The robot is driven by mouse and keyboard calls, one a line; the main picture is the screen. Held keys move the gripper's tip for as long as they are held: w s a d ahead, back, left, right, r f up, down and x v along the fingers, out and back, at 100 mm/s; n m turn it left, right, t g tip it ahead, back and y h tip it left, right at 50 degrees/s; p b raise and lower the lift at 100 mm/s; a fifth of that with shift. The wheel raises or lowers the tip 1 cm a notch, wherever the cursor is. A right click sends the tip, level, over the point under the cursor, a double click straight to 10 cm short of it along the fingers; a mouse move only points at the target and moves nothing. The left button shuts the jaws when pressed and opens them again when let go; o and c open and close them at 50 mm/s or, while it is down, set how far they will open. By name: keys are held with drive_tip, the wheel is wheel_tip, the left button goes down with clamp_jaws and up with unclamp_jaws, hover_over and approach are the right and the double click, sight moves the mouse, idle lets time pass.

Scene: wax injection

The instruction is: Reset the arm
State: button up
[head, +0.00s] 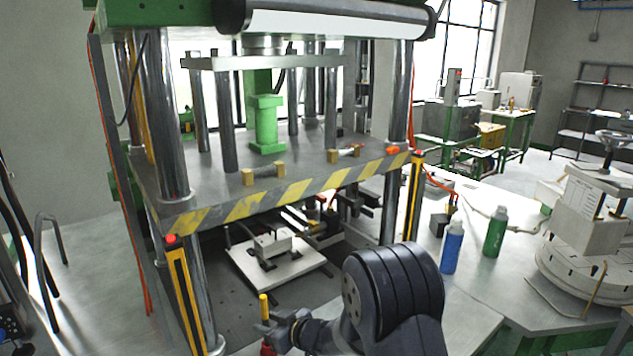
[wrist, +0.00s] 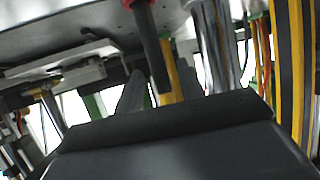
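My arm reaches in from the bottom of the head view, with its dark rounded link in front. My gripper (head: 268,328) is small at the bottom centre, in front of the press opening. A short yellow piece stands up at it and a red piece shows below it; I cannot tell whether these are fingers. In the wrist view a broad dark body fills the bottom, with dark, red-ended and yellow rods rising beyond it.
The press (head: 222,178) has a striped plate edge (head: 285,194) above my gripper and posts (head: 185,295) on either side. A white plate (head: 290,275) with a metal block (head: 272,244) lies inside. Blue (head: 452,247) and green (head: 495,232) bottles stand on the right table (head: 415,285).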

drive_tip(key=w+a, duration=0.1)
drive_tip(key=w+a+r, duration=0.1)
drive_tip(key=shift+a, duration=0.3)
idle(0.4)
drive_tip(key=shift+f, duration=0.45)
drive_tip(key=shift+s+d+f, duration=0.25)
drive_tip(key=shift+d+f, duration=0.2)
drive_tip(key=shift+f, duration=0.1)
drive_tip(key=b+v, duration=0.1)
drive_tip(key=v, duration=1)
drive_tip(key=p+x, duration=0.2)
drive_tip(key=x, duration=1)
wheel_tip(320, 180, up, 10)
